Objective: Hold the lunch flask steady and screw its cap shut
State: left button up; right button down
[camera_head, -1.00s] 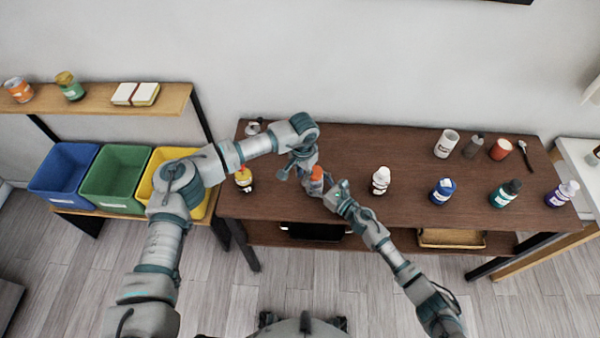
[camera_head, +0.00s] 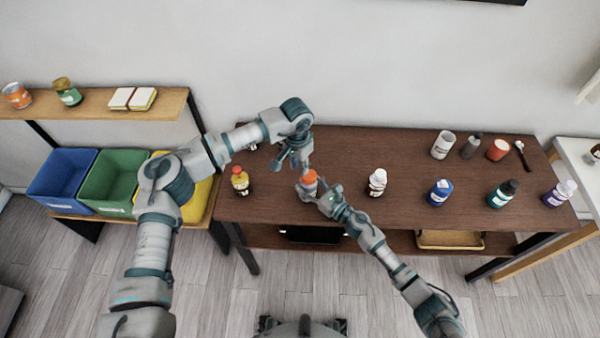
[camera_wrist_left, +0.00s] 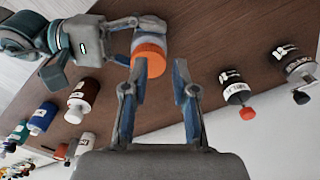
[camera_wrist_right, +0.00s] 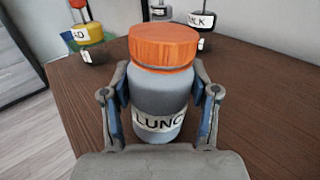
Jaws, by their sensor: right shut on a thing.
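The lunch flask (camera_wrist_right: 160,92) is a grey cylinder with a "LUNCH" label, upright on the brown table. Its orange cap (camera_wrist_right: 163,45) sits level on top, with a thin rim showing beneath it; I cannot tell how tight it is. The cap also shows in the head view (camera_head: 309,179). My right gripper (camera_wrist_right: 160,100) is shut on the flask's body, one finger on each side below the cap. My left gripper (camera_wrist_left: 155,72) is open and empty, its fingertips close to the cap (camera_wrist_left: 148,62) but not closed on it. In the head view it hangs just behind the flask.
A yellow bottle with a red top (camera_head: 240,181) stands left of the flask. A white bottle (camera_head: 376,182) and a blue bottle (camera_head: 440,192) stand to the right. Several containers stand at the table's back right. Coloured bins, one blue (camera_head: 62,175), sit at the left.

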aim_at(314, 190)
jog(key=shift+w+a, duration=0.15)
jog(key=shift+a, duration=0.7)
jog(key=c, duration=0.6)
grip_release()
jog(key=shift+d+r, duration=0.1)
jog(key=shift+d, duration=0.1)
jog(key=o, duration=0.4)
jog(key=shift+d, duration=0.75)
jog(key=shift+a, duration=0.1)
jog(key=shift+s, duration=0.45)
jog(key=v, duration=0.9)
jog(key=w+v, duration=0.1)
jog(key=v, duration=0.2)
jog(key=shift+d, duration=0.35)
pick_arm(q)
jog(key=shift+a+r, duration=1)
jog(key=shift+a, duration=0.3)
pick_arm(e)
jog(key=shift+a, duration=0.65)
